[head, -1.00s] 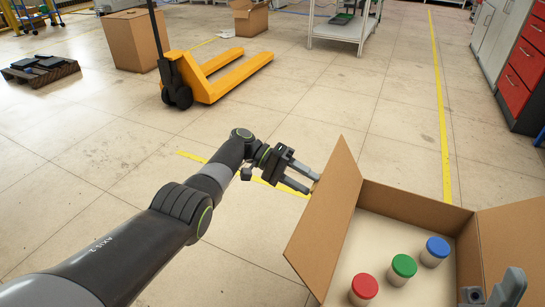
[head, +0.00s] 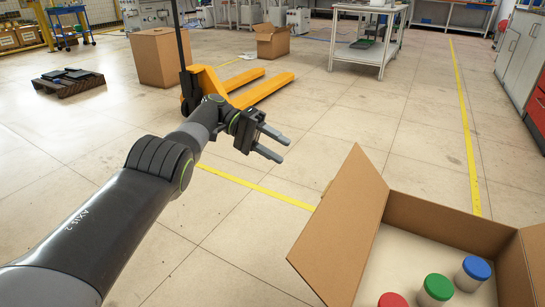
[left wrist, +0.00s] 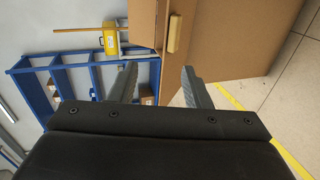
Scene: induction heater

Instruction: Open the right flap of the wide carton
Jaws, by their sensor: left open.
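The wide carton (head: 455,222) stands open at the lower right of the head view, cut off by the frame. Its left flap (head: 345,225) stands up, leaning outward. Its right flap (head: 537,250) also stands up at the right edge and is only partly visible. Jars with red (head: 392,300), green (head: 438,287) and blue (head: 476,268) lids stand inside. My left gripper (head: 277,145) is open and empty, up and left of the left flap, apart from it. In the left wrist view its open fingers (left wrist: 160,85) show before cardboard (left wrist: 235,40). My right gripper is out of view.
A yellow pallet jack (head: 240,90) stands behind my left gripper, with closed (head: 160,58) and open (head: 272,42) cartons beyond. A white table (head: 365,45) is at the back. Floor left of the wide carton is clear. A blue shelf (left wrist: 85,60) shows in the wrist view.

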